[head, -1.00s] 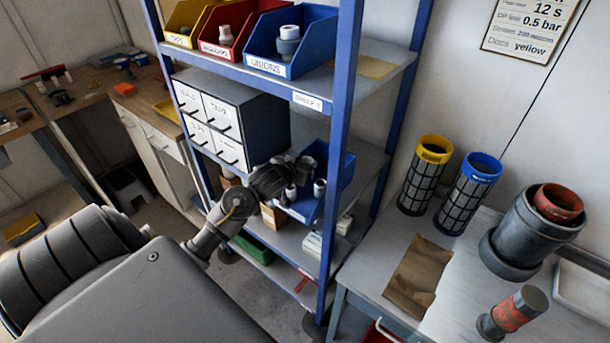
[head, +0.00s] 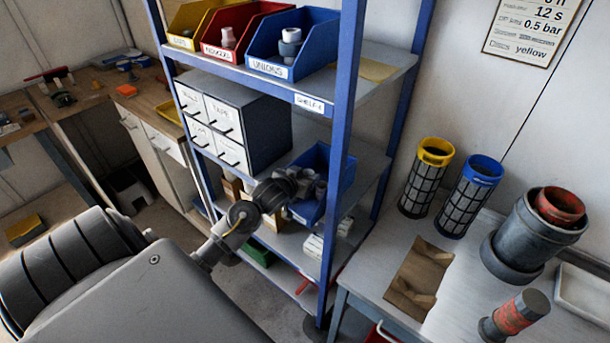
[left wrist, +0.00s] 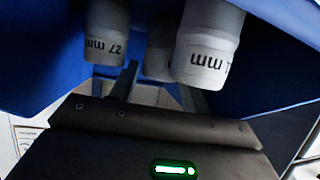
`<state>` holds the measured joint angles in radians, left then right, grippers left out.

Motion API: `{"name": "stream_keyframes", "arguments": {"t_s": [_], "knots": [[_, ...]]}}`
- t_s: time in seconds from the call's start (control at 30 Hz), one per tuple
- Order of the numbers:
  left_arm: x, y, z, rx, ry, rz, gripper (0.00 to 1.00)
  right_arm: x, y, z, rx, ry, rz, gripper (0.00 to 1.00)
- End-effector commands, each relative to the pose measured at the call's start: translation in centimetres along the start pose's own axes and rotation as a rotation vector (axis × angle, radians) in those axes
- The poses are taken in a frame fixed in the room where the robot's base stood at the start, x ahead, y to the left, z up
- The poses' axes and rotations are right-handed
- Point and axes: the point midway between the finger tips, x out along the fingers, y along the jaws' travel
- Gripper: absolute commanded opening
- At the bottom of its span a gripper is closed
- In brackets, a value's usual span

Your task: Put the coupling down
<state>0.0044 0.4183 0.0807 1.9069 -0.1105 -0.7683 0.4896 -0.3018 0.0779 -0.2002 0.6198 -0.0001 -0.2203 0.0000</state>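A blue bin (head: 345,172) sits on the middle shelf of the blue rack, with several pale grey couplings in it. In the left wrist view, one coupling (left wrist: 106,42) reads "27 mm". A nearer coupling (left wrist: 208,50) has a marking ending in "mm", and a third coupling (left wrist: 158,64) is partly hidden between them. My left gripper (head: 294,186) is at the bin's front opening. Its fingers (left wrist: 156,84) are apart, with the third coupling behind the gap; I see no clear grip on it. My right gripper is out of view.
The upper shelf (head: 385,68) holds yellow, red and blue bins directly above. A drawer cabinet (head: 262,120) stands left of the blue bin, and a rack post (head: 338,150) crosses in front of it. A bench (head: 370,270) with mesh filters is at the right.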

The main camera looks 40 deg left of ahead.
Motion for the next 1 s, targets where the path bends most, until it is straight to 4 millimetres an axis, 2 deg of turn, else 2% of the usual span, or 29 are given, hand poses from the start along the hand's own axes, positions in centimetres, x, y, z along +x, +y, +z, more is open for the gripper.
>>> {"name": "stream_keyframes", "arguments": {"t_s": [0.27,0.37,0.7,0.83,1.0], "knots": [[-0.3,0.0,-0.3,0.001,-0.002,0.001,0.47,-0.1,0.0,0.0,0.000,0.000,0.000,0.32],[-1.7,0.0,-0.1,0.001,-0.001,0.001,0.47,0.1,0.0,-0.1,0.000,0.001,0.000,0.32],[-8.8,0.0,-0.2,0.002,-0.001,0.000,0.47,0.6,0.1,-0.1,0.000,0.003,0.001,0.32],[-10.8,0.0,-0.2,0.002,-0.001,0.000,0.47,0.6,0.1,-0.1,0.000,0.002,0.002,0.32],[-12.0,0.0,-0.3,0.001,-0.001,0.000,0.47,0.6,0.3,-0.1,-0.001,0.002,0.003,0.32]]}}
